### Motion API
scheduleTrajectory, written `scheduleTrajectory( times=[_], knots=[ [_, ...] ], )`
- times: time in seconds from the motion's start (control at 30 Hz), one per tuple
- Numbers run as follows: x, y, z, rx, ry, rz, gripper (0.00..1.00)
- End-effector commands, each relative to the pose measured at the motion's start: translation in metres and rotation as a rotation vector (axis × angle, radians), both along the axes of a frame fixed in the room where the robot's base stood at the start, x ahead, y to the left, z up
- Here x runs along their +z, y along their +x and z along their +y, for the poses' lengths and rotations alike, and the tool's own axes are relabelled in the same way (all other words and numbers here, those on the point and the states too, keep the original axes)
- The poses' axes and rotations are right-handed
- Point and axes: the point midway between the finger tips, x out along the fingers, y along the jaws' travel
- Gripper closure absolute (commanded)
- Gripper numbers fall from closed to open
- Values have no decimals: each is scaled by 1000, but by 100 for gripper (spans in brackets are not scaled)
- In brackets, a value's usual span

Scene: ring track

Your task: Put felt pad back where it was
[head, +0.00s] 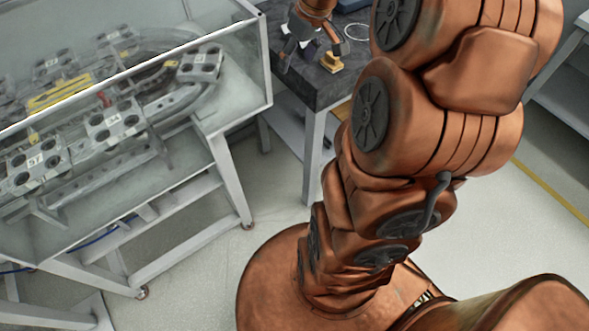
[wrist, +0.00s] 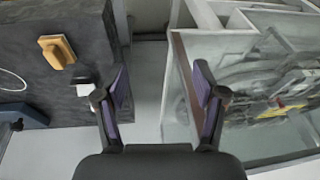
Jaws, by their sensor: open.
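My gripper (head: 308,60) is open with nothing between its fingers. In the wrist view its two fingertips (wrist: 160,82) are wide apart over the gap between the dark table and the glass-walled case. A tan block (wrist: 57,51) with a raised strip lies on the dark table, left of my gripper; it also shows in the head view (head: 331,63). A small white piece (wrist: 83,90) lies at the table's edge beside the left finger, with a dark part behind it. I cannot tell which of these, if any, is the felt pad.
The dark table (wrist: 30,82) also bears a white loop (wrist: 12,80) and a blue-grey item (wrist: 24,116). The glass-walled case (head: 232,98) holds a ring track with several numbered carriers (head: 115,121). Its wall stands close to my right finger.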

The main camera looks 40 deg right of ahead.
Motion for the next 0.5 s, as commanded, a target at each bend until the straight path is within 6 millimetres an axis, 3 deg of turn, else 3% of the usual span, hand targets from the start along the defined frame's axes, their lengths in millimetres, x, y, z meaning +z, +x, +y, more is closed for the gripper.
scheduleTrajectory(
  times=[0.03,0.2,0.3,0.5],
  knots=[
    [2,-9,28,19,2,23,30],
    [-1,-55,100,37,6,128,30],
    [-5,-88,134,38,-3,188,30],
    [-15,-161,177,16,-46,297,30]
  ],
)
